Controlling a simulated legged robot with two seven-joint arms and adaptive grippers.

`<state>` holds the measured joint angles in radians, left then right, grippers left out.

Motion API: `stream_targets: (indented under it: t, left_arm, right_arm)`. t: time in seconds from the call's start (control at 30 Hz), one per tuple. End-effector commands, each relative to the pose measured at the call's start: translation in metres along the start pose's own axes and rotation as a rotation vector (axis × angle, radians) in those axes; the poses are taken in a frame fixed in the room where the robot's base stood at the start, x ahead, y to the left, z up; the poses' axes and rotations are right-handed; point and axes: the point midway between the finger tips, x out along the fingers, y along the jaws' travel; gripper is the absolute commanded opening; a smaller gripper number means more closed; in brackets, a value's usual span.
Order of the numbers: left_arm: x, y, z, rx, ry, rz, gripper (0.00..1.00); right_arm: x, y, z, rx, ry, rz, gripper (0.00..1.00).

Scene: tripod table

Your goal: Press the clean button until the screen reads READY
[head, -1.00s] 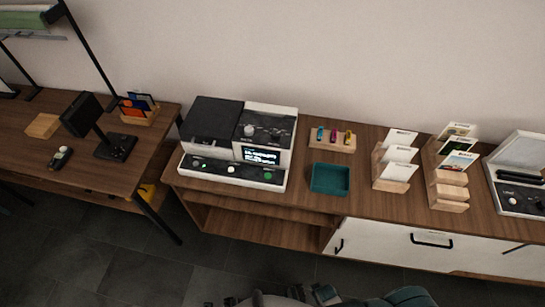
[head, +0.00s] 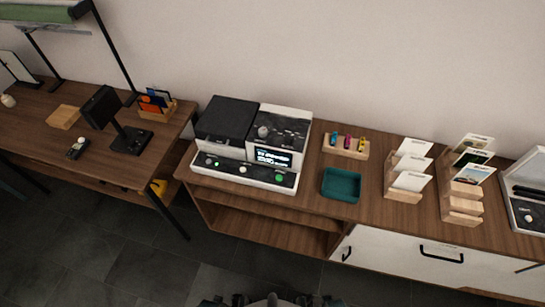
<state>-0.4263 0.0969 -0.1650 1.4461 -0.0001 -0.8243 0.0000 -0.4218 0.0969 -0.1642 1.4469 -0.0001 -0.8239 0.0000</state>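A black and white machine (head: 247,145) stands on the wooden sideboard. Its lit screen (head: 273,158) is dark with light text, too small to read surely. I cannot read which is the clean button. Nothing touches the machine. I make out neither gripper; only dark parts of mine show at the bottom edge.
Right of the machine are a teal tray (head: 341,198), a wooden block with colored sticks (head: 345,153), card racks (head: 403,192) and a white case (head: 527,205). A separate desk (head: 35,125) at the left holds a lamp and a black stand (head: 131,141). The floor in front is clear.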

Motion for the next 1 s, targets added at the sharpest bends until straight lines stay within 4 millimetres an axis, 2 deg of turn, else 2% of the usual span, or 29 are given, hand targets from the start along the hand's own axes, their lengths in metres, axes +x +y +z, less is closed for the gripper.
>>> stream_targets:
  t: [0.1, 0.27, 1.0]
  left_arm:
    - [0.0000, -0.0009, 0.0000, 0.000, 0.000, -0.001, 0.40]
    - [0.0000, -0.0012, -0.0005, 0.000, 0.001, -0.002, 0.00]
    - [0.0000, -0.0017, -0.0013, 0.000, 0.002, -0.002, 0.00]
  right_arm:
    - [0.0001, 0.0006, 0.0009, 0.000, -0.001, 0.001, 0.21]
    - [0.0001, 0.0009, 0.0021, -0.001, -0.003, 0.001, 0.21]
    - [0.0003, 0.0005, 0.0030, -0.001, -0.005, 0.001, 0.21]
